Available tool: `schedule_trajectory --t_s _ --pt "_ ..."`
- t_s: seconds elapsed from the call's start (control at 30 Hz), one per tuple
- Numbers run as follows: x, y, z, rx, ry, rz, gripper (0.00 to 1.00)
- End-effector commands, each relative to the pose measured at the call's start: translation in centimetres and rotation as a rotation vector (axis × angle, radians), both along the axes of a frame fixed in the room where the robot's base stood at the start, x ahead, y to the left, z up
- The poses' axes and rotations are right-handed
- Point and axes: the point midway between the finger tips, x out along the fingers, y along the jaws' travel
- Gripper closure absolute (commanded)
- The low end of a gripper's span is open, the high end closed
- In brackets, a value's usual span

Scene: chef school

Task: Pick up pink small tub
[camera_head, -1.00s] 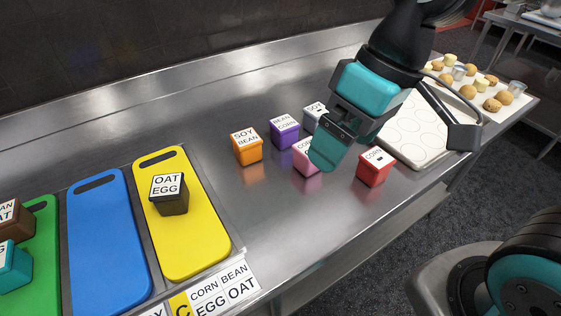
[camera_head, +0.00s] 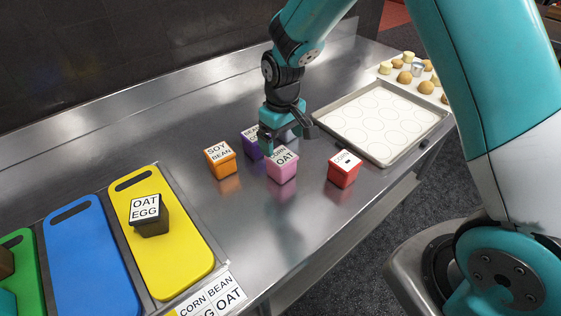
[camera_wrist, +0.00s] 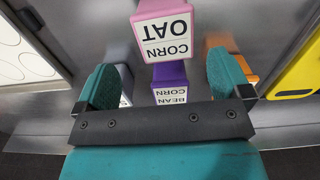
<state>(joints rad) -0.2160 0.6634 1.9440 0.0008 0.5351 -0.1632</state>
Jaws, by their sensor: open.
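The pink small tub (camera_head: 282,170) stands upright on the steel counter, its lid label reading CORN OAT. In the wrist view the pink tub (camera_wrist: 163,27) lies ahead of the fingers, near the top of the picture. My gripper (camera_head: 283,140) is open and empty, just behind and above the pink tub in the head view. In the wrist view its two teal fingers (camera_wrist: 166,82) are spread wide, with the purple tub (camera_wrist: 170,84) showing between them. I cannot tell whether a finger touches any tub.
An orange tub (camera_head: 221,160) stands left of the pink one, a red tub (camera_head: 344,169) right. A white-topped tub (camera_wrist: 124,84) is close by. A baking tray (camera_head: 365,150) lies behind right. A black tub (camera_head: 148,216) sits on the yellow board (camera_head: 180,265).

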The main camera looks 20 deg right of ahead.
Motion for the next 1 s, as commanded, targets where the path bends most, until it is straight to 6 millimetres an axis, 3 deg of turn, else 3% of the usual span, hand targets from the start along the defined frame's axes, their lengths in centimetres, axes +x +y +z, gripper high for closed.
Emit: schedule_trajectory --t_s 0.13,0.37,0.63,0.93,1.0 --pt "-0.1 0.0 -2.1 0.0 0.003 0.0 0.04" --pt "-0.3 0.2 -3.6 0.0 0.003 0.0 0.04" --pt "-0.7 0.5 -7.4 0.001 0.001 0.0 0.04" --pt "-0.7 0.5 -8.1 0.0 -0.001 0.0 0.04" --pt "-0.7 0.5 -8.0 0.0 -0.001 0.0 0.18"
